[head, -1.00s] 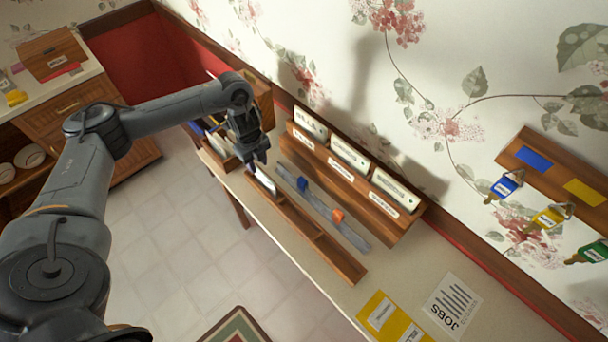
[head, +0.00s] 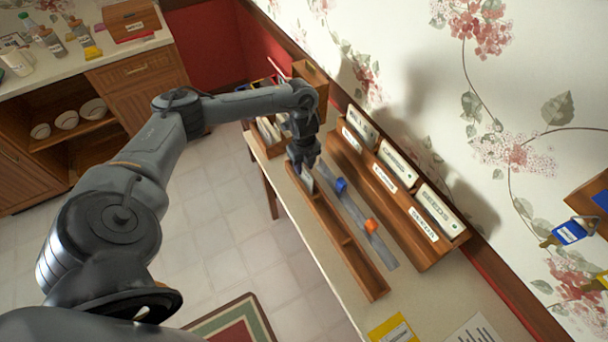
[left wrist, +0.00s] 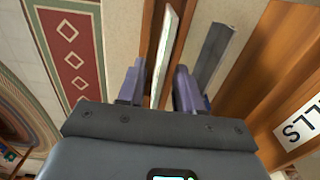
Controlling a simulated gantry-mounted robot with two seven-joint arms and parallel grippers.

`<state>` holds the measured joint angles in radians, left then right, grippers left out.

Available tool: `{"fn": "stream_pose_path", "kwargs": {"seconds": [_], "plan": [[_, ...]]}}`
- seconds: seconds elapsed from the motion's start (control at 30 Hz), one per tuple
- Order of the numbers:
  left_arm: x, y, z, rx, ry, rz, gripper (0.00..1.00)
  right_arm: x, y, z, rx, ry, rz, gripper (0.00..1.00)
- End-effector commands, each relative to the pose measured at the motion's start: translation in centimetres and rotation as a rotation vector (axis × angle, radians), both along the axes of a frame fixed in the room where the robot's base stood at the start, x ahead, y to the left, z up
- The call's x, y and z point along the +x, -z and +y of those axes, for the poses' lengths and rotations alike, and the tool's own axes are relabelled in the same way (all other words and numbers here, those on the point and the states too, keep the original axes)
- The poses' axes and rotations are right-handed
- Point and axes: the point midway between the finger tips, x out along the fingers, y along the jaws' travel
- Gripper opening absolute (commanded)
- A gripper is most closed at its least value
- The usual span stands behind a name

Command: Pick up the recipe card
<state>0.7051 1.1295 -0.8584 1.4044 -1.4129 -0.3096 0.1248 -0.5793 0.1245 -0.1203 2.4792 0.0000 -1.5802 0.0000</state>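The recipe card, a thin whitish card (head: 307,180), stands on edge in the far end of a long narrow wooden tray (head: 362,268) on the counter. My left gripper (head: 302,163) is right over it, pointing down. In the left wrist view the card (left wrist: 166,55) rises between the two purple-grey fingers, with a visible gap on each side. The fingers are open and do not appear to press on it. The card's lower end is hidden behind the gripper body in that view. My right gripper is not in view.
A grey strip (head: 355,212) with a blue slider (head: 341,185) and an orange slider (head: 371,226) lies beside the tray. A wooden rack (head: 433,257) with labelled cards stands against the wall. A bin of cards (head: 262,140) is just beyond the gripper.

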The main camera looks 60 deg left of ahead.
Motion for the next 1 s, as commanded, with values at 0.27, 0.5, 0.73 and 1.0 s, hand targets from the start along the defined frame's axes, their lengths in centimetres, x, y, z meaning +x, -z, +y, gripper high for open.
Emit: {"fn": "stream_pose_path", "kwargs": {"seconds": [0.27, 0.5, 0.73, 1.0], "plan": [[0.0, 2.1, 0.0, 0.001, 0.0, 0.0, 0.35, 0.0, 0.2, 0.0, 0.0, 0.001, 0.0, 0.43], [0.0, 2.1, 0.0, 0.001, 0.0, 0.0, 0.21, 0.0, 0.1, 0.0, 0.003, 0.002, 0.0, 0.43], [0.0, 2.1, 0.0, 0.001, 0.0, 0.0, 0.0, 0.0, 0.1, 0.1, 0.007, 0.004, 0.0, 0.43], [0.0, 2.0, 0.0, 0.001, 0.0, 0.0, 0.0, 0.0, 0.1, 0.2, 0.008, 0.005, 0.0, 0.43]]}}
